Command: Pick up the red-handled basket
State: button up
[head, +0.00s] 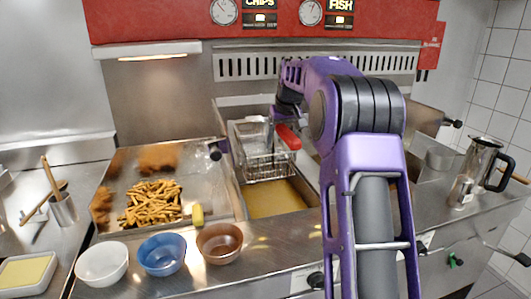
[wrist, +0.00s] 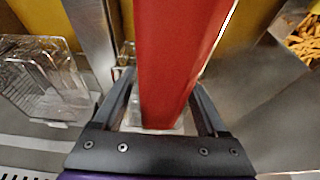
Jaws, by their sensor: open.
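The red-handled basket (head: 270,170) is a wire basket over the oil of the fryer (head: 270,200) in the middle of the head view. Its red handle (head: 289,137) sticks up toward my arm. In the wrist view the red handle (wrist: 180,60) fills the middle and runs between my fingers. My gripper (wrist: 165,88) is open, with one finger on each side of the handle. I cannot tell whether either finger touches it. In the head view my gripper is mostly hidden by my purple arm and the handle.
Another wire basket (wrist: 40,85) shows at the left of the wrist view. Chips (head: 152,203) lie in a steel tray left of the fryer. White (head: 102,264), blue (head: 162,254) and brown (head: 219,243) bowls stand in front.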

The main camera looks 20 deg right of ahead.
grip_shut()
jog(key=shift+r, duration=0.15)
dwell(1.2)
